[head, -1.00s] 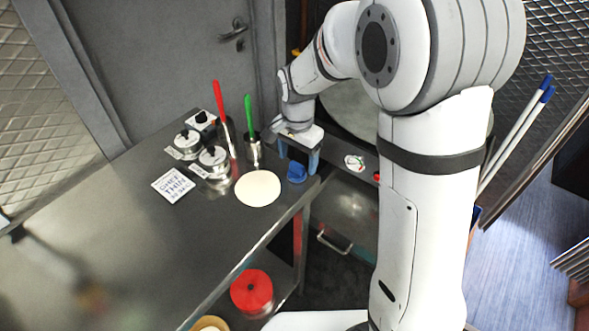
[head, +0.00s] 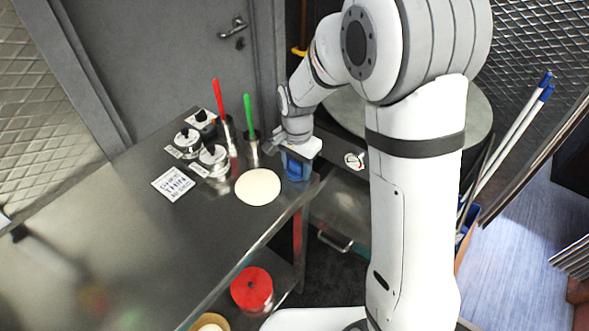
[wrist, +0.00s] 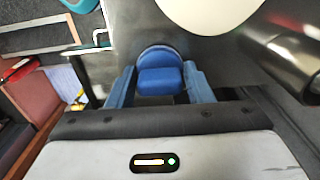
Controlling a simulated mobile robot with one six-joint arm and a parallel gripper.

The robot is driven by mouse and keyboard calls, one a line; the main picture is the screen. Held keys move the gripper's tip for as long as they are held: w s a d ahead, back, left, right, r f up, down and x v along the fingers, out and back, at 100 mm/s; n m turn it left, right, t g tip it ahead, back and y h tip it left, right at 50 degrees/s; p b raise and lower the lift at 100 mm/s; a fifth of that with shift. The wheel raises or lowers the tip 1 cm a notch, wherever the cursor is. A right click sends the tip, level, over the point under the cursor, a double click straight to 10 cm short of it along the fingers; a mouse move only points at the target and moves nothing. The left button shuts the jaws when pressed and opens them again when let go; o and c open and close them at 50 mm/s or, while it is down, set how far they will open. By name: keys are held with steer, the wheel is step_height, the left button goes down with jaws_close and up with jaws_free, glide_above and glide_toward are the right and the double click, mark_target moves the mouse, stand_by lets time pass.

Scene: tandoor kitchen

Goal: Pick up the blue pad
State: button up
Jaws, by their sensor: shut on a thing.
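The blue pad (head: 299,172) is at the right end of the steel table (head: 110,240), near the corner. My gripper (head: 295,163) points down over it. In the wrist view the pad (wrist: 160,80) shows as a blue block with a rounded, dark-rimmed far part. It sits between the two blue fingers of my gripper (wrist: 160,88), one on each side, and they are shut on it. The pad's underside is hidden, and I cannot tell whether it still touches the table.
A pale round flatbread (head: 258,187) lies just left of the pad. Behind are lidded steel pots (head: 214,160) and holders with a red handle (head: 218,100) and a green handle (head: 249,115). A white sign (head: 173,184) lies left. The table's front is clear.

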mark_target(297, 162)
steer(key=shift+c, duration=1)
step_height(297, 162, up, 10)
steer(key=shift+r+b, duration=0.1)
steer(key=shift+b, duration=0.2)
